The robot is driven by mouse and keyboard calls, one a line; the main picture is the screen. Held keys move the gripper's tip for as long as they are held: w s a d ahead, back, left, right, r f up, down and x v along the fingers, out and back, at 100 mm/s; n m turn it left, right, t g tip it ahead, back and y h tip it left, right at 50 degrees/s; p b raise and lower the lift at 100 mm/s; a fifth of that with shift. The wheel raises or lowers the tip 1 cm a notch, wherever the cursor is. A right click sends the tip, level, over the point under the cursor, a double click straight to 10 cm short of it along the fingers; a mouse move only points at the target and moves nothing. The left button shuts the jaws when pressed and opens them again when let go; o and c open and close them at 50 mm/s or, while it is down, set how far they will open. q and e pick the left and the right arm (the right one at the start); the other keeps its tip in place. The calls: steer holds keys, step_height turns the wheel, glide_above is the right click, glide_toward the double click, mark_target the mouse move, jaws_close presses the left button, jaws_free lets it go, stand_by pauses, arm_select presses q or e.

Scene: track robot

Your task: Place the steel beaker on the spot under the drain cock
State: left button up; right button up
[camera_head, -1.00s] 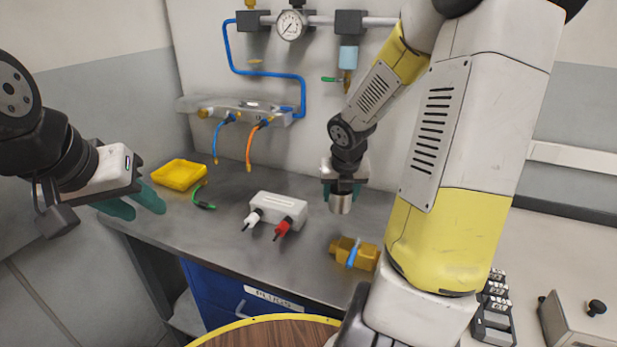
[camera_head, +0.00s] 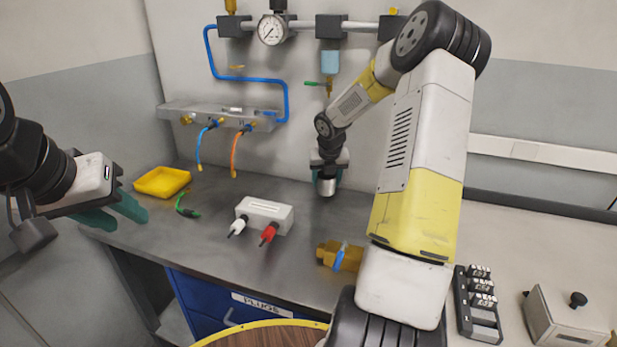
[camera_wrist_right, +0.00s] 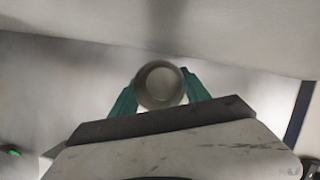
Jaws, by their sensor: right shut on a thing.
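The steel beaker (camera_head: 326,187) is a small metal cup near the back of the grey workbench. My right gripper (camera_head: 328,174) is shut on it. In the right wrist view the beaker (camera_wrist_right: 161,86) sits between the two green fingers, with its round opening facing the camera. The drain cock (camera_head: 327,86), with a green lever and brass tip, hangs below a clear blue bowl on the wall pipe, above the beaker. I cannot tell whether the beaker touches the bench. The spot under the cock is not visible. My left gripper (camera_head: 122,214) is open and empty at the left.
A white block with white and red plugs (camera_head: 264,214) stands mid-bench. A brass-coloured valve with a blue lever (camera_head: 339,255) lies near the front edge. A yellow tray (camera_head: 162,182) and green cable (camera_head: 186,206) are at left. A gauge (camera_head: 272,30) and hoses are on the wall.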

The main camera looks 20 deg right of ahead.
steer(key=shift+f, duration=0.6)
steer(key=shift+f, duration=0.15)
steer(key=o, duration=1.5)
steer(key=shift+o, duration=0.2)
